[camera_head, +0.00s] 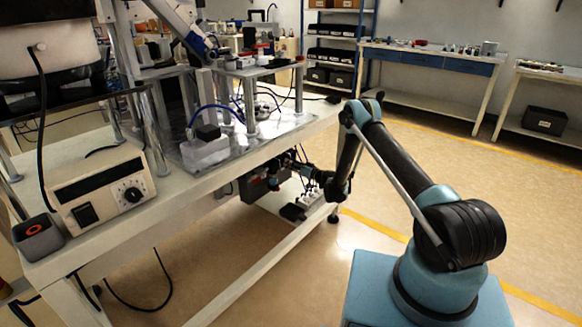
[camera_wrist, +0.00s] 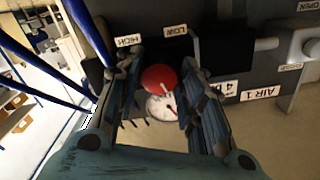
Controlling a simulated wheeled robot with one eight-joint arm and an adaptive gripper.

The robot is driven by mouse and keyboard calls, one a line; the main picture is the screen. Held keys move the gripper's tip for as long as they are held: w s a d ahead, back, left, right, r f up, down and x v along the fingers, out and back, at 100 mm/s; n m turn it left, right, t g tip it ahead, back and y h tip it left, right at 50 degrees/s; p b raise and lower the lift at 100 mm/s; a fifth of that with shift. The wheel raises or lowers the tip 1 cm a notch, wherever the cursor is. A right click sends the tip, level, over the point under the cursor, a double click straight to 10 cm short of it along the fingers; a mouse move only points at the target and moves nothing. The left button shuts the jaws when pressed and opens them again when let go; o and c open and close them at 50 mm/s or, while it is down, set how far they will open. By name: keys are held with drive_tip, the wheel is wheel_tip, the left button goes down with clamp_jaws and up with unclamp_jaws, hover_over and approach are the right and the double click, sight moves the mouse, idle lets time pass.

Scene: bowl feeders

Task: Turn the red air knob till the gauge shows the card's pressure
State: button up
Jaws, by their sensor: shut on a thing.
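The red air knob (camera_wrist: 158,79) shows in the wrist view between the two fingers of my gripper (camera_wrist: 163,68), which is shut on it. A pale mark shows on the knob's face. The round white gauge (camera_wrist: 161,108) sits just below the knob in the picture, with a red needle; its scale is too small to read. In the head view my gripper (camera_head: 312,186) is at the bench's side, and the knob cannot be made out.
Blue hoses (camera_wrist: 42,88) run along the left of the wrist view. The white bench (camera_head: 235,182) with feeder gear stands left of my arm; floor is clear at right.

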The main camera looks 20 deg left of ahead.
drive_tip(key=shift+w+d, duration=0.15)
drive_tip(key=shift+w, duration=0.15)
drive_tip(key=o, duration=1.1)
drive_tip(key=shift+f, duration=0.15)
drive_tip(key=shift+c, duration=0.2)
drive_tip(key=shift+s, duration=0.1)
wheel_tip(320, 180, up, 10)
